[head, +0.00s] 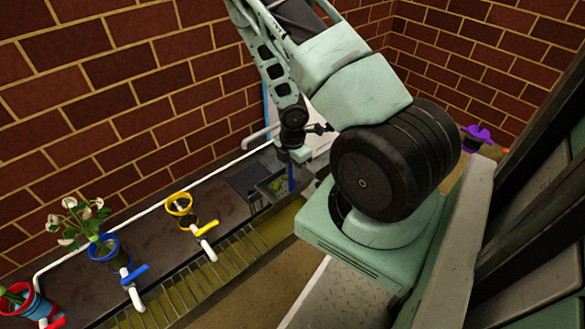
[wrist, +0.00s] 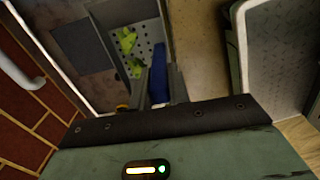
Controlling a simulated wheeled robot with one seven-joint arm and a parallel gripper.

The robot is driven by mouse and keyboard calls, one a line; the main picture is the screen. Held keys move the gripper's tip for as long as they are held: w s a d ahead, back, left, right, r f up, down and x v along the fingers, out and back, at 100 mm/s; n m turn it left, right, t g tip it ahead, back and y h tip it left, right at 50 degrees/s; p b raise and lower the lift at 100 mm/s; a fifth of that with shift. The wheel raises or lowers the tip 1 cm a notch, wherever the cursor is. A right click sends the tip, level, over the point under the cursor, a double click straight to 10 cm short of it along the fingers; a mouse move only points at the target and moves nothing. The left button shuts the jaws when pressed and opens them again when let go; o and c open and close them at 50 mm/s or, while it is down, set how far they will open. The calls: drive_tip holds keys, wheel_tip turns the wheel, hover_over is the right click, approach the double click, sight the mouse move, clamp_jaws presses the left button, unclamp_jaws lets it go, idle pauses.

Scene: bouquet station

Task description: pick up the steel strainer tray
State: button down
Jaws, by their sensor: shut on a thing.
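The steel strainer tray (wrist: 151,27) is grey with a perforated floor. Light green bits (wrist: 128,40) lie in it, and a blue handle-like part (wrist: 160,72) runs along its right side in the wrist view. In the head view the tray (head: 264,190) shows small at the far end of the long trough bench. My gripper (wrist: 158,88) is shut at the tray's blue part, with the fingers close around it. In the head view my gripper (head: 291,163) points down over the blue part. I cannot tell whether the tray is clear of the surface below.
A yellow-ringed pot (head: 179,204), a blue pot with white flowers (head: 104,249) and a red pot (head: 34,304) stand along the bench. A white pipe and a brick wall (head: 130,120) run behind. A purple object (head: 476,137) stands far right.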

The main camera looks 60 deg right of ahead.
drive_tip(key=shift+r+p, duration=1.65)
drive_tip(key=shift+r, duration=0.05)
